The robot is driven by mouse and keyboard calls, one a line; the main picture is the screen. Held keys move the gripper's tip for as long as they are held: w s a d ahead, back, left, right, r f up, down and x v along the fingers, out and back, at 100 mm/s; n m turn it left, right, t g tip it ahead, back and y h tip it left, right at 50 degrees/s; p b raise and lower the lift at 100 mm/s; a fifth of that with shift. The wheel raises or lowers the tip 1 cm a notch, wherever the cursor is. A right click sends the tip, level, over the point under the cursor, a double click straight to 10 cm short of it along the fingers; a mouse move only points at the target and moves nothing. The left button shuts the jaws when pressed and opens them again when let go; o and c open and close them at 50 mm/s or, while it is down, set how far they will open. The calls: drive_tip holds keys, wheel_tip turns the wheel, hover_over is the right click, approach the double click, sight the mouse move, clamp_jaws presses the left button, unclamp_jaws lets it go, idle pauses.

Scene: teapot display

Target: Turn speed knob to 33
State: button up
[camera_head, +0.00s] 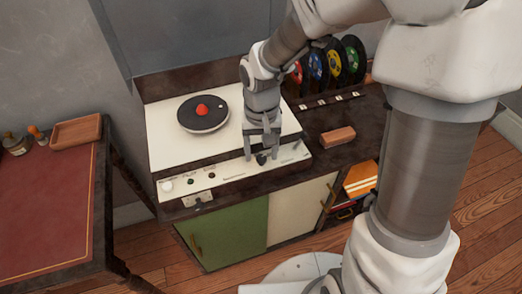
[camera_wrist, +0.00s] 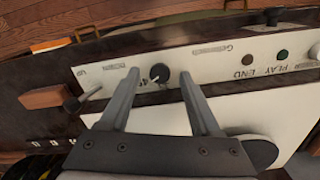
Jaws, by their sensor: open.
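The dark speed knob (camera_head: 261,159) sits on the cream front panel (camera_head: 225,172) of the record player. In the wrist view, which is upside down, the knob (camera_wrist: 159,74) is round and black with a pale pointer mark. My gripper (camera_head: 262,155) points down at the panel. In the wrist view its fingers (camera_wrist: 158,78) are open, one on each side of the knob, with gaps showing between them and it.
A small lever (camera_wrist: 85,95) stands right of the knob in the head view. A wooden block (camera_head: 338,136) lies further right. Coloured records (camera_head: 335,62) stand at the back. A white knob (camera_head: 167,186) is at the panel's left end.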

drive_tip(key=shift+f, duration=0.3)
clamp_jaws()
drive_tip(key=shift+r+n, duration=0.1)
drive_tip(key=shift+n, duration=0.2)
drive_tip(key=n+p, duration=0.3)
drive_tip(key=n, duration=0.2)
drive_tip(key=shift+r+p, duration=0.1)
drive_tip(key=shift+p, duration=0.2)
drive_tip(key=n+p, duration=0.3)
drive_tip(key=n, duration=0.3)
drive_tip(key=shift+n, duration=0.3)
